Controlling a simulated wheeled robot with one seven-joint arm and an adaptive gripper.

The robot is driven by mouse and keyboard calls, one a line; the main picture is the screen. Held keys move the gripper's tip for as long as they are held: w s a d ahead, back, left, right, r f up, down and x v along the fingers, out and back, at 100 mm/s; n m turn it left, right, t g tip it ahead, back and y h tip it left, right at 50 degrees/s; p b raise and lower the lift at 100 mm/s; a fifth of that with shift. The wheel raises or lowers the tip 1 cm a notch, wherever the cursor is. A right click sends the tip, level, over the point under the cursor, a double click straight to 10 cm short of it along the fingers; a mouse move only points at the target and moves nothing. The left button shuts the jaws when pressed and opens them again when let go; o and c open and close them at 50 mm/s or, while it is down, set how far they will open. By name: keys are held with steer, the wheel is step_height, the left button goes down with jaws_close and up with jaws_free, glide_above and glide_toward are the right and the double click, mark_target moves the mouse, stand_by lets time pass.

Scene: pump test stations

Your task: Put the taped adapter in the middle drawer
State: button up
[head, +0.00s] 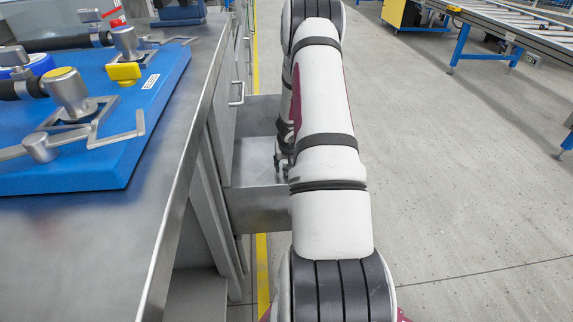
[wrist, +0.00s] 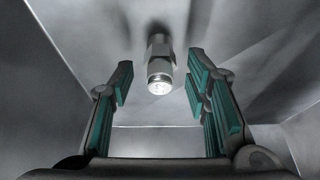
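A small metal adapter (wrist: 160,58) with a hex body and a pale, bright end shows in the wrist view, inside a grey metal drawer. It appears to lie on the drawer floor; I cannot make out tape clearly. My gripper (wrist: 158,84) is open, its teal-padded fingers apart on either side of the adapter's near end, with gaps to both. In the head view the open drawer (head: 258,208) juts out from the bench, and my arm reaches over it. My gripper is mostly hidden there behind the arm, and the adapter cannot be seen. I cannot tell which drawer level this is.
The steel bench top (head: 170,150) at left carries a blue board (head: 95,172) with metal fittings and a yellow-tagged part (head: 124,74). A closed drawer front with a handle (head: 238,93) lies beyond the open drawer. A roller conveyor (head: 520,32) stands far right; the floor between is clear.

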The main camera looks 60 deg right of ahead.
steer(key=p+v, duration=0.4)
steer(key=v, duration=0.8)
steer(key=shift+r, duration=0.15)
stand_by(0.3)
